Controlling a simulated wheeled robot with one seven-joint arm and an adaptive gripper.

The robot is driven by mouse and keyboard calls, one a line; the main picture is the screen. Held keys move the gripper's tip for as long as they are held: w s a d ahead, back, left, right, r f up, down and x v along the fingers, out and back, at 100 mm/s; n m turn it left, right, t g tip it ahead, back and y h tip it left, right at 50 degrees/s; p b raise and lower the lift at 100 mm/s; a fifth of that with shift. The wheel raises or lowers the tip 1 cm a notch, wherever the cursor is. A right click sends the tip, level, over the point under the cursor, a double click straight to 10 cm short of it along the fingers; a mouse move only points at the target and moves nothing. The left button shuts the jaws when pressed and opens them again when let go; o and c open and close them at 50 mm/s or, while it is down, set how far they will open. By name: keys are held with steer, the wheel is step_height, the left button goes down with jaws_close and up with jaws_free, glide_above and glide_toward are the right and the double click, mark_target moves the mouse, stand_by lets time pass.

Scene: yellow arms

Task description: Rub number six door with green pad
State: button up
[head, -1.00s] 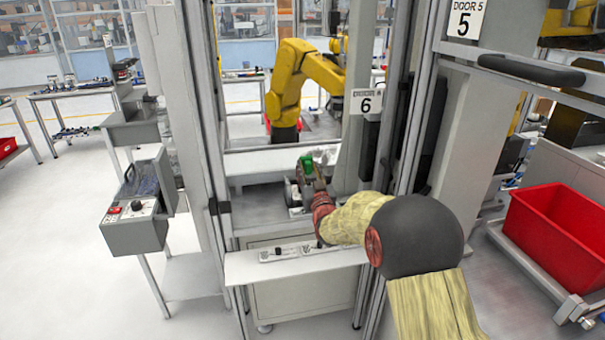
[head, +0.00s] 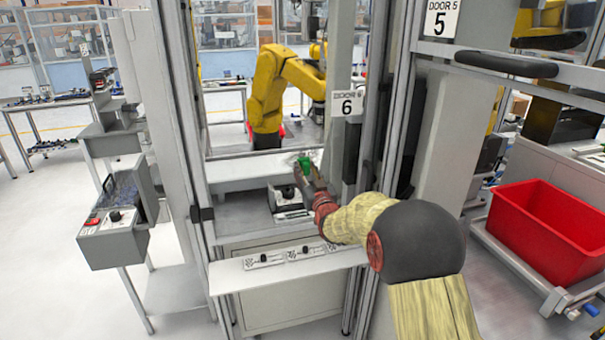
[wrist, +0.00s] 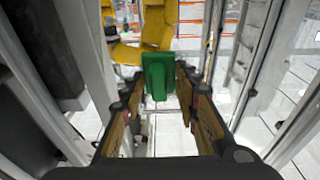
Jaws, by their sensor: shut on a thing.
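Door number six carries a white sign (head: 346,104) reading 6 in the head view, on a grey metal frame. My gripper (head: 305,175) is in front of the opening left of and below that sign. It is shut on the green pad (head: 306,164), which shows small at the fingertips. In the wrist view the green pad (wrist: 156,76) stands between the two finger tips, facing away from me. I cannot tell whether the pad touches the door's glass.
A narrow white shelf (head: 285,266) juts out below my arm. A grey control box (head: 118,215) stands at the left, and a red bin (head: 546,232) at the right. A yellow robot arm (head: 270,90) is behind the door.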

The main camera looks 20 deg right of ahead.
mark_target(281, 160)
steer(key=shift+d+r+b, duration=0.1)
steer(key=shift+d+b, duration=0.65)
steer(key=shift+d, duration=2.7)
steer(key=shift+r+p, duration=0.35)
steer(key=shift+r, duration=0.75)
steer(key=shift+a+f+b, duration=0.2)
steer(key=shift+a+b, duration=0.8)
steer(key=shift+a, duration=0.55)
steer(key=shift+a+r+b, duration=0.1)
steer(key=shift+a+b, duration=2.8)
steer(key=shift+a, duration=2.45)
steer(key=shift+a+r, duration=0.1)
steer(key=shift+a, duration=0.25)
steer(key=shift+a+r, duration=0.1)
steer(key=shift+r, duration=0.9)
steer(key=shift+d+b, duration=0.4)
steer(key=shift+d, duration=2.55)
steer(key=shift+d+p, duration=0.45)
steer(key=shift+d, duration=2.2)
